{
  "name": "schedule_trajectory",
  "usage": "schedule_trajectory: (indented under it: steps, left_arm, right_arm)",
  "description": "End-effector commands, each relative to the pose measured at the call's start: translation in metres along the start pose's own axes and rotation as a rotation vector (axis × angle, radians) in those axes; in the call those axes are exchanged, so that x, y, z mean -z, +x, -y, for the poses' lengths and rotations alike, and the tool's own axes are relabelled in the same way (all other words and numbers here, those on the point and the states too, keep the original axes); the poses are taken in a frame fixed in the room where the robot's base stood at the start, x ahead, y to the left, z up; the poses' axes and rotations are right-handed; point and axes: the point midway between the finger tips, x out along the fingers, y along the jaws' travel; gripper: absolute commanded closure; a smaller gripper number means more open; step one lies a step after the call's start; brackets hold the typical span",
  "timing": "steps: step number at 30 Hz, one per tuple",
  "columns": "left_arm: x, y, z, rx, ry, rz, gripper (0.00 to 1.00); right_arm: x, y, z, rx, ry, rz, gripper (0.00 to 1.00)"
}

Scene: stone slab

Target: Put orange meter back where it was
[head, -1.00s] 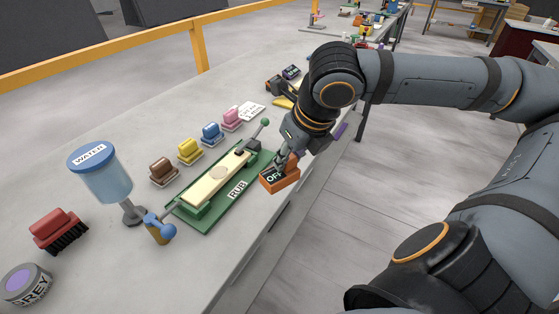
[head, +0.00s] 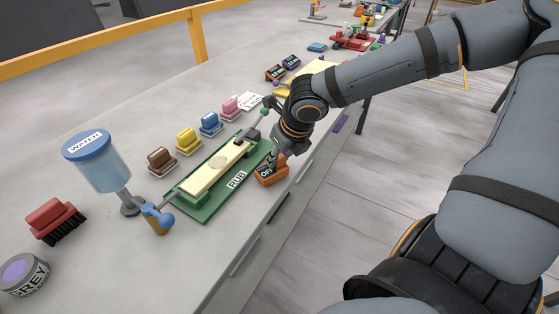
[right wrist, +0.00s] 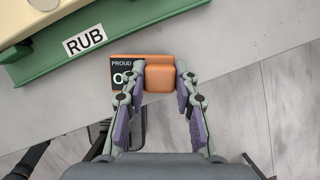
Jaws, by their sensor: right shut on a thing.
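The orange meter (head: 268,179) is a small block with a dark face, at the slab's front edge just right of the green RUB station. In the right wrist view the orange meter (right wrist: 158,78) shows its "PROUD" label and part of its display. My right gripper (head: 277,160) comes down on it from above. In the right wrist view the right gripper (right wrist: 158,85) has its two fingers on either side of the orange raised part, shut on it. Whether the meter touches the slab is hard to tell. My left gripper is not in view.
The green RUB station (head: 205,210) lies beside the meter. Behind it stand brown (head: 161,161), yellow (head: 188,142), blue (head: 211,124) and pink (head: 230,106) blocks. A water dispenser (head: 103,172), red brush (head: 55,220) and GREY tin (head: 25,275) stand left. Two dark-faced meters (head: 283,69) sit farther back.

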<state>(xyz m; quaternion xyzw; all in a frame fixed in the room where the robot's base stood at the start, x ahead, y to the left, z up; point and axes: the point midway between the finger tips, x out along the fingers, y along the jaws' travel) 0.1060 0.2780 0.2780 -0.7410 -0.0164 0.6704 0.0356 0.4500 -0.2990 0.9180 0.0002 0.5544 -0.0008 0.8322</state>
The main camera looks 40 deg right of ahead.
Motion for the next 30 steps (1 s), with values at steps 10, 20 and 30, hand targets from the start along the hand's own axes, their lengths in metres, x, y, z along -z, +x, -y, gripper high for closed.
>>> schedule_trajectory:
  steps: [10, 20, 30]
  left_arm:
    - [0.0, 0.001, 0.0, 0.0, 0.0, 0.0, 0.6]
    - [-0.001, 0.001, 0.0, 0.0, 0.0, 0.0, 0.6]
    - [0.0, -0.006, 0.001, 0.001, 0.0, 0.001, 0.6]
  right_arm:
    - [0.002, 0.005, 0.0, 0.0, 0.001, 0.0, 1.0]
    - [0.003, 0.006, 0.0, 0.0, 0.001, 0.0, 0.48]
    - [-0.001, -0.013, -0.001, -0.006, 0.004, 0.004, 0.48]
